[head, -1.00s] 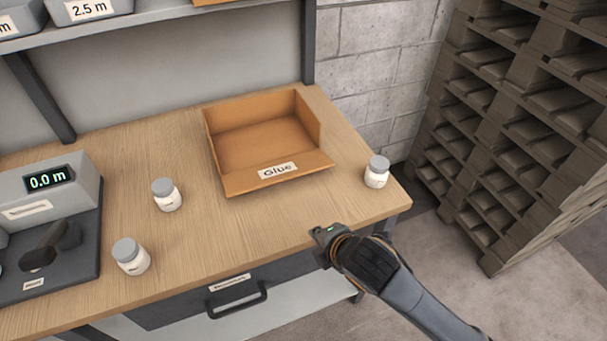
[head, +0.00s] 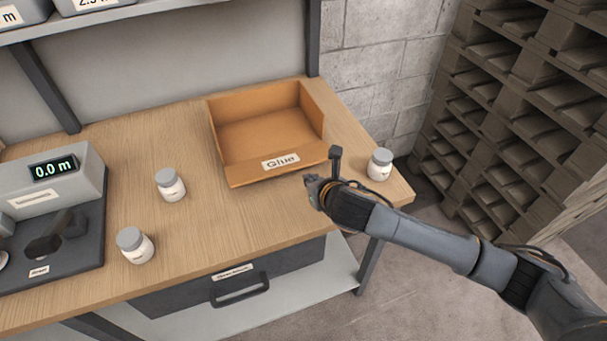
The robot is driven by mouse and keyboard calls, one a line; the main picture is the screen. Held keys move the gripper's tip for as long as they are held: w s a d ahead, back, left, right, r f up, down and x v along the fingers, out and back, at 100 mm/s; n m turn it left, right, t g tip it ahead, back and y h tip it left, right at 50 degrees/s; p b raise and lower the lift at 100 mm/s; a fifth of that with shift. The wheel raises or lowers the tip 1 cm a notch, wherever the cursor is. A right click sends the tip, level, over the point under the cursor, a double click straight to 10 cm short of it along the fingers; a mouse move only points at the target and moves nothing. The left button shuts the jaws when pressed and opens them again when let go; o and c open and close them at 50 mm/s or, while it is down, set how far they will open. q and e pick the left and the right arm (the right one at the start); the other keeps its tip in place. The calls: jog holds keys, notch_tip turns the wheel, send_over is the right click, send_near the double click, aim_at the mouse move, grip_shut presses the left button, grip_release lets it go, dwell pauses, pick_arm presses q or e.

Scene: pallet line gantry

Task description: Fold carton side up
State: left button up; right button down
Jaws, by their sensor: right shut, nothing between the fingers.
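The open cardboard carton (head: 262,135) sits on the wooden workbench in the head view. My right gripper (head: 312,185) comes in from the right and is shut and empty. Its tips are just in front of the carton's front right corner, and I cannot tell whether they touch the front side. Part of my right arm is close to that corner. My left gripper is not in view.
A scale reading 0.0 m (head: 52,170) is at left. Pallets (head: 500,130) are stacked at right. A drawer (head: 240,278) lies below the bench top.

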aim_at(281, 163)
jog(key=x, duration=0.6)
jog(key=shift+w, duration=0.1)
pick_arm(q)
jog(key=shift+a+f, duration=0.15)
